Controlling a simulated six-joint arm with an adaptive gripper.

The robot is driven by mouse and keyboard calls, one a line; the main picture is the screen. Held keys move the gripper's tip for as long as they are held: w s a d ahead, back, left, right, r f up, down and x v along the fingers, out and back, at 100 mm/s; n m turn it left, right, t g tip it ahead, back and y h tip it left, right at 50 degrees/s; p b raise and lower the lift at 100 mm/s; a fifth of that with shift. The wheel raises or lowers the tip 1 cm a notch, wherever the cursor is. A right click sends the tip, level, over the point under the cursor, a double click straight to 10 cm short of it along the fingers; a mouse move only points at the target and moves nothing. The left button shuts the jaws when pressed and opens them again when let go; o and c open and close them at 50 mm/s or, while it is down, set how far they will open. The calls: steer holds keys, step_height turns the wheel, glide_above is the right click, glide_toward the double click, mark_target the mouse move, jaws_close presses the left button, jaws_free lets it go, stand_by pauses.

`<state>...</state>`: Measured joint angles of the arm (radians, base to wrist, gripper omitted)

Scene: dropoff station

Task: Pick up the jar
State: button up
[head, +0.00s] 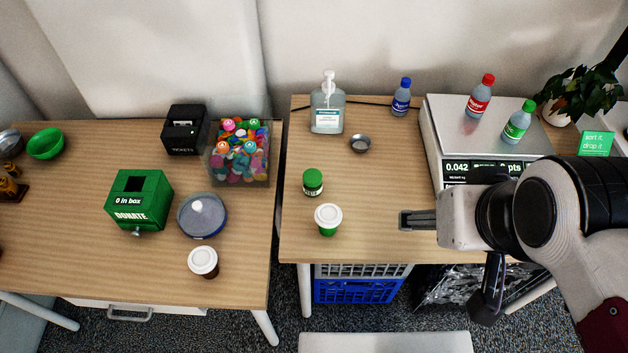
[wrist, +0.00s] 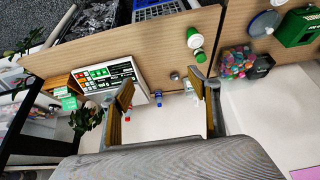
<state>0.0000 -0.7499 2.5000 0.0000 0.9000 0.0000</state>
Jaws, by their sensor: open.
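A small green jar (head: 312,182) with a green lid and a pale label stands upright on the right-hand table, left of my gripper. It also shows in the wrist view (wrist: 200,56), just beyond one finger. My gripper (head: 418,220) is above the right-hand table, in front of the scale, well apart from the jar. In the wrist view its two fingers (wrist: 162,92) are spread with nothing between them.
A white-lidded green cup (head: 328,219) stands just in front of the jar. The scale (head: 452,139) holds two bottles. The table between jar and gripper is clear.

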steer(key=shift+c, duration=1)
steer(key=shift+w, duration=0.1)
